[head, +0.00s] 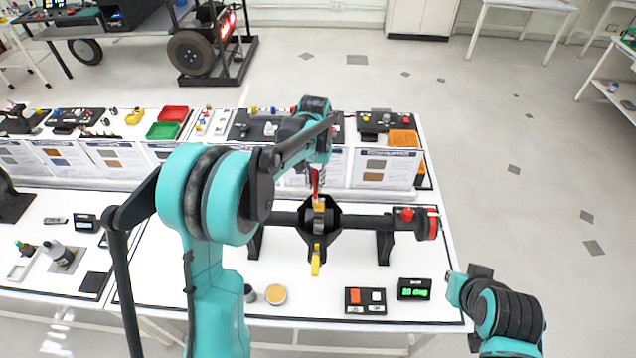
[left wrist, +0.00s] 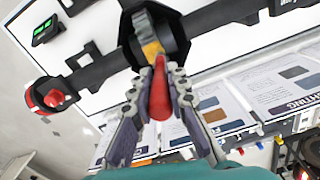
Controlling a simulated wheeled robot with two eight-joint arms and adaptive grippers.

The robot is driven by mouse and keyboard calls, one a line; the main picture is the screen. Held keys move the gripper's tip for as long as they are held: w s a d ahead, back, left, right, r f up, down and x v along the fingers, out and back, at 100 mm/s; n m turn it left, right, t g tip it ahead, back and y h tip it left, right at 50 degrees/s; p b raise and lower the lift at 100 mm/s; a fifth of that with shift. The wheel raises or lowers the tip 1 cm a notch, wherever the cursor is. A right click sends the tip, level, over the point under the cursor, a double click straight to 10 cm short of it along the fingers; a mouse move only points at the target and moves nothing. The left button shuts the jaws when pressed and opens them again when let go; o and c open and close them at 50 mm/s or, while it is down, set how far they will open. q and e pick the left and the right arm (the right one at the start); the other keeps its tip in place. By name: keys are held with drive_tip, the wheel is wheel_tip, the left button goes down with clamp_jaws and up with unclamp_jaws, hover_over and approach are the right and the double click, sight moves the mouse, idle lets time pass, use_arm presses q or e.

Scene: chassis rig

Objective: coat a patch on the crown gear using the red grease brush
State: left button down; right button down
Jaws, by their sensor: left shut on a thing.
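My left gripper (head: 316,184) hangs over the dark axle housing (head: 334,238) in the middle of the table. It is shut on the red grease brush (left wrist: 160,92), whose red handle lies between the fingers in the left wrist view (left wrist: 158,84). The brush points into the round opening of the housing. A yellow-orange part (left wrist: 152,48) shows at the brush's far end; I cannot tell whether it is bristles or part of the crown gear, or whether they touch. The gear itself is mostly hidden. My right arm shows at the lower right, its gripper not visible.
A round tin with orange content (head: 276,294) stands at the front. A two-button box (head: 366,300) and a green-lit display (head: 414,289) sit to its right. Information panels (head: 385,168) line the back.

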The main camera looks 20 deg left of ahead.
sight(315, 170)
use_arm(q)
drive_tip(key=shift+w+d, duration=0.6)
drive_tip(key=shift+d, duration=1.35)
drive_tip(key=a, duration=0.2)
drive_tip(key=s+a, duration=0.1)
drive_tip(key=a, duration=0.1)
drive_tip(key=shift+b, duration=0.3)
drive_tip(key=shift+a+r+p, duration=0.2)
drive_tip(key=shift+r+p, duration=0.3)
drive_tip(key=shift+r, duration=0.15)
drive_tip(key=shift+d+r+p, duration=0.15)
drive_tip(key=shift+r+p, duration=1.3)
drive_tip(key=shift+r, duration=0.9)
